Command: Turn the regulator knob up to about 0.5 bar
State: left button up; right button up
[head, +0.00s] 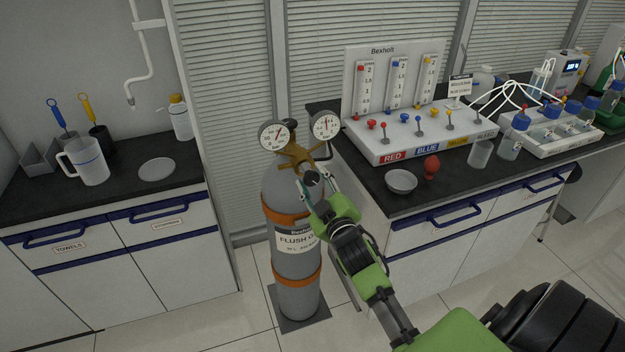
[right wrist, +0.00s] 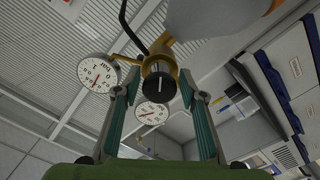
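The regulator is a brass body (head: 300,157) on top of a grey gas cylinder (head: 296,262). Its black regulator knob (right wrist: 160,88) faces the right wrist camera, and a white line marks its face. My right gripper (head: 311,187) is at the regulator, and its fingers stand open on both sides of the knob; contact is not clear. Two round white gauges sit above, the left gauge (head: 275,135) and the right gauge (head: 325,124). A gauge marked bar (right wrist: 98,73) shows upside down in the right wrist view; its red needle is too small to read surely. My left gripper is not in view.
A dark bench (head: 448,190) on the right bears a flowmeter panel (head: 385,150), a metal bowl (head: 401,181), a red bulb (head: 431,167) and bottles. Floor left of the cylinder is clear.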

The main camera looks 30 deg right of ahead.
jog(key=v, duration=1.2)
jog(key=shift+f, duration=0.1)
dwell(0.4)
jog(key=s+a+f+m+g+y, duration=0.1)
jog(key=s+a+f+g, duration=0.2)
jog(key=f, duration=1)
jog(key=s+a+f+g+y, duration=0.1)
jog(key=s+a+f+g, duration=0.15)
jog(key=f, duration=0.95)
jog(key=s+a+f+m+g+y, duration=0.1)
jog(key=s+a+f+g+y, duration=0.2)
jog(key=f, duration=1)
jog(key=s+a+f+g, duration=0.1)
jog(key=s+f+g, duration=0.1)
jog(key=s+f, duration=0.5)
jog(key=s+a+f+g, duration=0.1)
jog(key=s+f+g, duration=0.2)
jog(key=s, duration=1.1)
jog(key=s+a+f+g, duration=0.1)
jog(key=s+f+g, duration=0.2)
jog(key=s+f, duration=0.7)
jog(key=shift+s+f+m+h, duration=0.3)
jog(key=shift+s+f+m, duration=0.1)
jog(key=shift+s, duration=0.35)
